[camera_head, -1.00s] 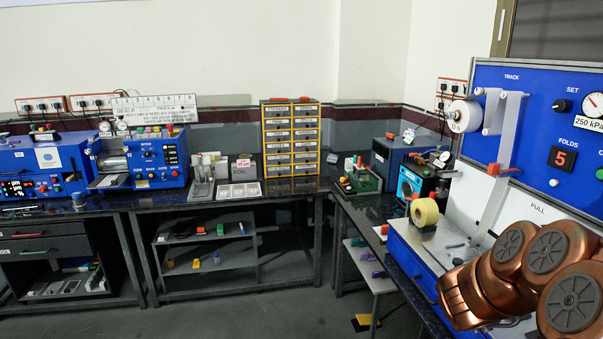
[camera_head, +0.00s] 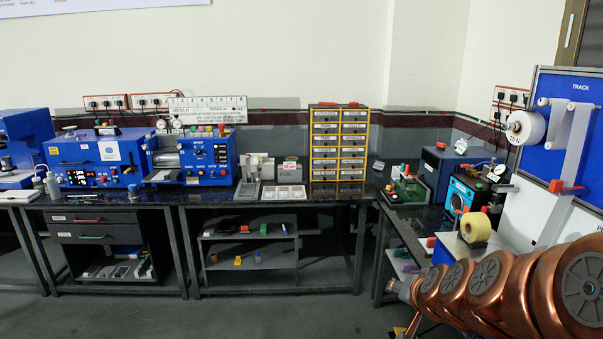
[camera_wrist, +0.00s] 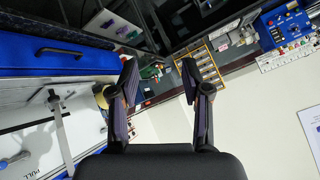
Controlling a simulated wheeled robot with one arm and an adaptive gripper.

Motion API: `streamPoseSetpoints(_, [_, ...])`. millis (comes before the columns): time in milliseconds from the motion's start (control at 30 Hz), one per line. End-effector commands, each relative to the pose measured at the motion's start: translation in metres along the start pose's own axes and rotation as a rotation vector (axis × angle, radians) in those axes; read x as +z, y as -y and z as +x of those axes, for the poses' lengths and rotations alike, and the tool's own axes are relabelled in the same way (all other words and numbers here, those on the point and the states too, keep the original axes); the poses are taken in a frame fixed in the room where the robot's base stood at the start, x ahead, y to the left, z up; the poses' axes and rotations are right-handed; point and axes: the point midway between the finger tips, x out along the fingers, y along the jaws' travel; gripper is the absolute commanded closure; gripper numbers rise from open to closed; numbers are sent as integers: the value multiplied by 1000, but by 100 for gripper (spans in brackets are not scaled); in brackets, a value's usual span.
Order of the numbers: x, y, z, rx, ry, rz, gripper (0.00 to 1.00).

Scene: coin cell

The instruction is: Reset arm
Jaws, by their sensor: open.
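My gripper (camera_wrist: 157,80) is open and empty in the wrist view, its two dark fingers well apart with nothing between them. My copper-coloured arm fills the lower right of the head view, but the fingers cannot be made out there. In the wrist view the room appears turned, with the machine's blue front (camera_wrist: 50,57) on the left.
A drawer cabinet (camera_head: 339,145) stands on the back bench, with blue machines (camera_head: 206,158) to its left. A green device (camera_head: 409,188) and a blue box (camera_head: 453,168) stand in the corner. The floor (camera_head: 290,315) in front of the benches is clear.

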Motion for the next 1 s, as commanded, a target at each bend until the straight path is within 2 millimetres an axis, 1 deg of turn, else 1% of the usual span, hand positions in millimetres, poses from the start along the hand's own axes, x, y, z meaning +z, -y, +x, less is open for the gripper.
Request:
streamPoseSetpoints(33, [17, 8, -8, -15, 55, -35, 52])
streamPoseSetpoints(67, [27, 12, -13, -20, 91, -55, 52])
streamPoseSetpoints(100, [43, 16, -20, -26, 144, -82, 52])
streamPoseSetpoints(167, [66, 19, -31, -29, 218, -124, 52])
streamPoseSetpoints(200, [80, 19, -40, -29, 267, -151, 52])
streamPoseSetpoints(267, [102, 18, -53, -24, 342, -191, 52])
streamPoseSetpoints(300, [116, 16, -63, -17, 391, -216, 52])
streamPoseSetpoints(367, [136, 11, -78, -2, 464, -253, 52])
streamPoseSetpoints(400, [149, 6, -89, 11, 513, -278, 52])
streamPoseSetpoints(433, [158, 2, -98, 23, 548, -297, 52])
streamPoseSetpoints(500, [178, -10, -119, 54, 633, -336, 52])
streamPoseSetpoints(600, [203, -28, -149, 108, 744, -383, 52])
streamPoseSetpoints(700, [222, -48, -179, 167, 843, -421, 52])
streamPoseSetpoints(800, [232, -66, -202, 218, 915, -444, 52])
streamPoseSetpoints(900, [239, -76, -218, 253, 961, -454, 52])
streamPoseSetpoints(1000, [241, -81, -224, 269, 979, -460, 52])
